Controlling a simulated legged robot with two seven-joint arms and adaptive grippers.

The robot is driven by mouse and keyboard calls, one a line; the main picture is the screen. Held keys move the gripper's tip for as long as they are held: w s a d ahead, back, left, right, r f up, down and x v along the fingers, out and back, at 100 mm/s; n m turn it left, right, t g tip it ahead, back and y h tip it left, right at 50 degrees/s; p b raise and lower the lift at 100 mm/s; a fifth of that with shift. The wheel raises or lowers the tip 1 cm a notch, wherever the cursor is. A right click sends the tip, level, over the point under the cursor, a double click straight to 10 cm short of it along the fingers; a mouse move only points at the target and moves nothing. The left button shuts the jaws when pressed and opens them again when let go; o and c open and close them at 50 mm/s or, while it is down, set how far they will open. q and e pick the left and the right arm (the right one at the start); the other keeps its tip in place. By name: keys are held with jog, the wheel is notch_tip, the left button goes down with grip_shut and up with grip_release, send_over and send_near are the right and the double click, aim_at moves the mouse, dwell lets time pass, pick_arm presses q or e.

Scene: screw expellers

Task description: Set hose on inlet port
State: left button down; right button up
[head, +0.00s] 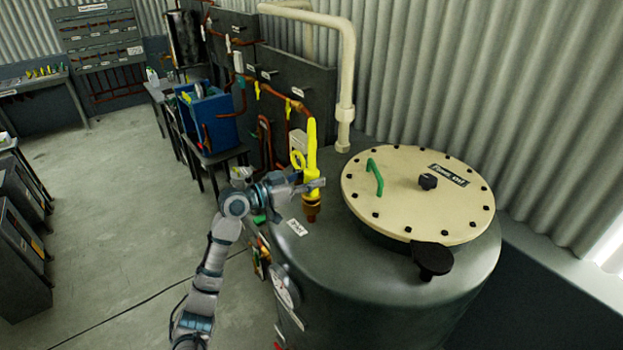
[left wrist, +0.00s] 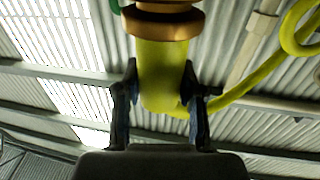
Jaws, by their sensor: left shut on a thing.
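My left gripper (head: 314,185) is shut on the hose's lower end from the left. Just below is a brass fitting (head: 312,209) on the tank top, next to a small white label (head: 297,227). In the left wrist view the yellow hose end (left wrist: 163,75) lies between both fingers, with a brass collar (left wrist: 162,22) against its end. I cannot tell how far the hose sits over the brass. My right gripper is out of view.
The tank's cream bolted lid (head: 400,200) with a green handle (head: 374,177) is to the right. A cream pipe (head: 346,80) rises behind the hose. A gauge (head: 286,288) is on the tank's side. Open floor (head: 110,220) lies left.

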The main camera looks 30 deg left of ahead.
aim_at(311, 171)
pick_arm(q)
jog(key=shift+d+r, duration=0.1)
jog(key=shift+d, duration=0.1)
jog(key=shift+r, duration=0.1)
dwell(0.4)
jog(key=shift+r+p, duration=0.45)
jog(key=shift+r, duration=0.25)
jog(key=shift+a+r, duration=0.1)
dwell(1.0)
jog(key=shift+r+p, duration=0.35)
jog(key=shift+r, duration=0.3)
dwell(0.8)
jog(key=c, duration=1)
grip_release()
jog(key=shift+s, duration=0.1)
jog(key=shift+o, duration=0.2)
jog(key=shift+f, duration=0.15)
